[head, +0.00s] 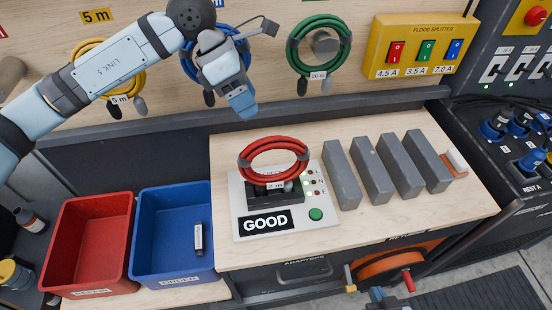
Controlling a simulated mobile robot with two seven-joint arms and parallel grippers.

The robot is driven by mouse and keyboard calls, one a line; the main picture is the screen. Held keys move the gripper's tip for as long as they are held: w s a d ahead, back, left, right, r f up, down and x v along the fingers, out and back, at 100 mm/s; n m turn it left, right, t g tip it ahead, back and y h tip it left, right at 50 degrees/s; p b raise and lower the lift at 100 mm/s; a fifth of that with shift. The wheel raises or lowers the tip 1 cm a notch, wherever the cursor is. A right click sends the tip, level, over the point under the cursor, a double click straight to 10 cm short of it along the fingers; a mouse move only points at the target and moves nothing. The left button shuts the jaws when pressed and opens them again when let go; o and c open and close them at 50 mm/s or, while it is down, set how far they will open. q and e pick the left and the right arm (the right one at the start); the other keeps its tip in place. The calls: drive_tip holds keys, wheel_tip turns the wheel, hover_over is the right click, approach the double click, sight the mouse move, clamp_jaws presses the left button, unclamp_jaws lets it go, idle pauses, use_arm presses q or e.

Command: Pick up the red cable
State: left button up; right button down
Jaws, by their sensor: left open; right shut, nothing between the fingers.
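The red cable (272,146) is coiled in a ring and rests on the dark holder of a white test unit (240,190) on the wooden bench. A black plate reading "GOOD" (265,223) is on the front of the unit. My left gripper (243,107) is up and to the left of the red cable, apart from it, in front of the blue cable on the wall. It is open, with its fingers pointing down. My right gripper (379,296) is at the bottom edge, partly cut off. It is shut and empty, far from the red cable.
Several grey blocks (341,174) stand right of the test unit. A red bin (90,240) and a blue bin (173,232) are at left. Yellow (91,48) and green (320,20) cables hang on the back wall. An orange reel (386,267) sits below the bench.

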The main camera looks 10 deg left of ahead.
sight(271, 138)
use_arm(q)
drive_tip(key=shift+y, duration=0.4)
drive_tip(key=x, duration=0.2)
drive_tip(key=p+x, duration=0.1)
drive_tip(key=x, duration=0.2)
drive_tip(key=w+x, duration=0.1)
drive_tip(key=x, duration=0.1)
drive_tip(key=shift+a+f, duration=0.1)
drive_tip(key=shift+f, duration=0.4)
drive_tip(key=shift+d+f+p, duration=0.25)
drive_tip(key=shift+p, duration=0.25)
drive_tip(key=x, duration=0.1)
drive_tip(key=p+x, duration=0.1)
drive_tip(key=x, duration=0.1)
drive_tip(key=shift+d+f, duration=0.15)
drive_tip(key=shift+d, duration=0.2)
drive_tip(key=shift+d+f, duration=0.2)
drive_tip(key=shift+f, duration=0.25)
drive_tip(key=shift+t, duration=0.3)
clamp_jaws()
